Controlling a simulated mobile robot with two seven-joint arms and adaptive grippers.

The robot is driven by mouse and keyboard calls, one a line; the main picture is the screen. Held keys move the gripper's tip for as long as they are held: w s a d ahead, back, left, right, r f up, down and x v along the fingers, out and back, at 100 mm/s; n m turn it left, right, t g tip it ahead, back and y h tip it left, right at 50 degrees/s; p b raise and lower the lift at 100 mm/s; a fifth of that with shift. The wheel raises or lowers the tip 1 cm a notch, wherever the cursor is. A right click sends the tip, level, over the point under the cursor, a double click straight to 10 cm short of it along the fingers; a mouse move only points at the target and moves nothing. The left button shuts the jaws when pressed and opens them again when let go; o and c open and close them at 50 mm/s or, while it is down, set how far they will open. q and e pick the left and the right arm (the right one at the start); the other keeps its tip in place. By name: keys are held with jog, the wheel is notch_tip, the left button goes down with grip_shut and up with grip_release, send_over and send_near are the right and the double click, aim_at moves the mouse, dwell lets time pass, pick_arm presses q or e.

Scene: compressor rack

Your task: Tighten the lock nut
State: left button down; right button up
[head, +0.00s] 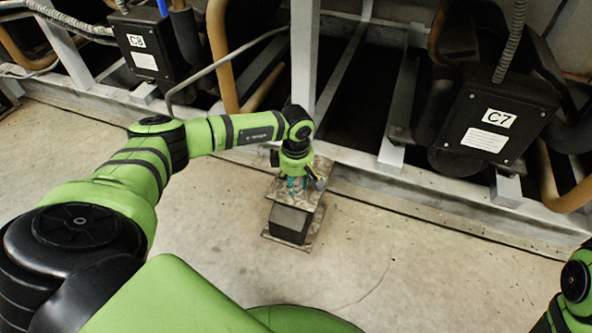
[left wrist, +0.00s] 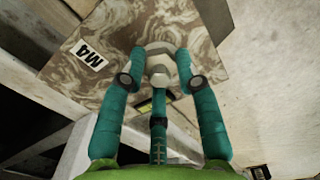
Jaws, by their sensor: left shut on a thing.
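The lock nut (left wrist: 160,52) is a pale grey ring-like part in the left wrist view, with a paler rounded piece at its middle. It sits against a brown marbled plate (left wrist: 115,30) that bears an M4 label. My left gripper (left wrist: 158,78) has its teal fingers around the nut, one on each side and one below, shut on it. In the head view my left gripper (head: 297,184) points down at the marbled plate on a small stand; the nut is hidden there. My right gripper is not in view; only part of my right arm shows at the lower right.
The stand has a dark block (head: 289,223) on a floor plate. Behind it runs a grey metal rack rail (head: 420,182). Compressor boxes labelled C8 (head: 148,48) and C7 (head: 490,118) hang at the back with pipes. The concrete floor (head: 420,275) in front is clear.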

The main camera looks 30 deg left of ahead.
pick_arm(q)
jog(key=shift+m, duration=0.6)
jog(key=shift+d+m, duration=0.1)
jog(key=shift+m, duration=0.2)
jog(key=c, duration=0.9)
grip_release()
notch_tip(320, 180, up, 12)
